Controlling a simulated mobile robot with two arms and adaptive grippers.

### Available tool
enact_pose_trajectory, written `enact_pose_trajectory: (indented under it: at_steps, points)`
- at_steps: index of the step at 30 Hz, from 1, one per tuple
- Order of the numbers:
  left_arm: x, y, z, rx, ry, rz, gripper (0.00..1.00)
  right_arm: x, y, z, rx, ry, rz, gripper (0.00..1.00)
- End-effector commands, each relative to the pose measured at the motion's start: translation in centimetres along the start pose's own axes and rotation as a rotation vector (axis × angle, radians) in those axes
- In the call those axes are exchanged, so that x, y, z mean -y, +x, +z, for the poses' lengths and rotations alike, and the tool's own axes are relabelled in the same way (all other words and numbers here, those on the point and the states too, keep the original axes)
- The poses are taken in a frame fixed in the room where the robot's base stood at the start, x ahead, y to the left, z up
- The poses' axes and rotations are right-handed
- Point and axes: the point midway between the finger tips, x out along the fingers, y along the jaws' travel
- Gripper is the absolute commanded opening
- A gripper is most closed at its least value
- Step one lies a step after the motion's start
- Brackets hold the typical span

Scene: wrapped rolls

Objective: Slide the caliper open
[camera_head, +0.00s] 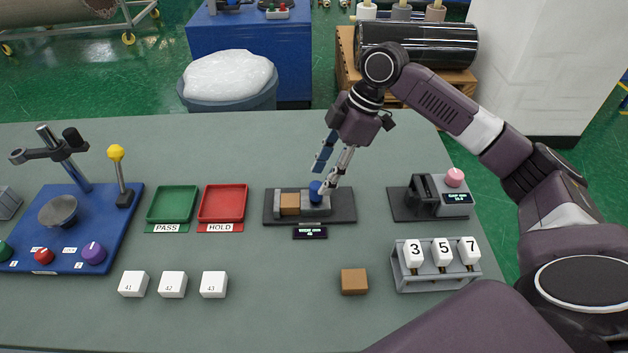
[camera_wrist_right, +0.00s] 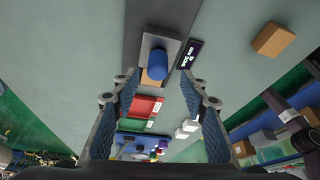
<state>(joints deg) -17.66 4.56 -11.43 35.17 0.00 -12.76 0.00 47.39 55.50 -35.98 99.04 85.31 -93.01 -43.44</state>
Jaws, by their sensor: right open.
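The caliper (camera_head: 347,212) is a dark base plate on the table with grey jaws and a round blue knob (camera_head: 316,190). A brown block (camera_head: 290,204) sits between its jaws, at the left of the knob. My right gripper (camera_head: 322,178) is open and points down at the knob, one finger on either side of it in the picture. In the right wrist view the knob (camera_wrist_right: 157,67) shows between and just beyond the open fingertips (camera_wrist_right: 160,80). I cannot tell whether a finger touches it. My left gripper is not in view.
A small display (camera_head: 310,232) lies in front of the caliper. The red HOLD tray (camera_head: 222,202) and green PASS tray (camera_head: 172,204) are at its left. A loose brown block (camera_head: 354,281) and number holder (camera_head: 440,277) are nearer. A grey device (camera_head: 425,197) stands at right.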

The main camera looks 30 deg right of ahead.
Motion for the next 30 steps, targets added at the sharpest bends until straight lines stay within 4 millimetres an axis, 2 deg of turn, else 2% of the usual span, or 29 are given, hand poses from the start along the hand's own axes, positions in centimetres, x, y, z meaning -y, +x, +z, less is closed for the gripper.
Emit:
enact_pose_trajectory:
  at_steps: [3,9,15,19,30]
  points:
    - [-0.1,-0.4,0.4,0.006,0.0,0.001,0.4,0.1,1.9,-0.1,-0.001,-0.001,-0.003,0.4]
    - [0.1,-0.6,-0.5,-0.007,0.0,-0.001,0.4,0.0,4.0,-0.1,-0.001,0.0,-0.001,0.4]
    - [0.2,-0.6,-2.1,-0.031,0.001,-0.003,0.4,0.0,4.4,0.0,-0.001,0.0,0.002,0.4]
    - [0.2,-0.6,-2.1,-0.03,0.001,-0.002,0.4,0.0,4.4,0.0,-0.001,0.0,0.002,0.39]
    - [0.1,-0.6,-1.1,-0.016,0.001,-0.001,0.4,0.0,4.3,0.0,-0.001,0.0,0.002,0.0]
